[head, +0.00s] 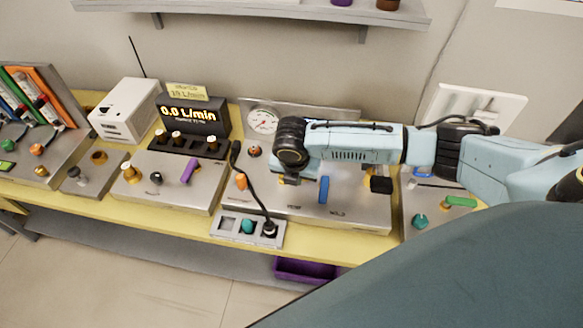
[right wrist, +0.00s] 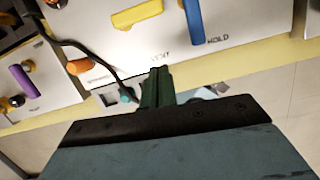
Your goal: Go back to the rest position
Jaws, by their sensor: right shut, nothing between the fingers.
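My right arm (head: 350,143) comes in from the right in the head view and reaches over the middle steel panel (head: 360,212). Its wrist hangs above the panel, left of a blue lever (head: 323,189). In the right wrist view my right gripper (right wrist: 157,88) is shut and empty. Its tips show below the yellow lever (right wrist: 137,14) and the blue lever (right wrist: 193,22), near the "VENT" label. I cannot tell how high the tips are above the panel. My left gripper is not in view.
A small socket plate (head: 250,230) with a black cable stands at the panel's front edge. A flow display (head: 190,113) and a white box (head: 125,110) stand left. A purple bin (head: 305,269) is below. A shelf (head: 270,9) is above. The floor in front is clear.

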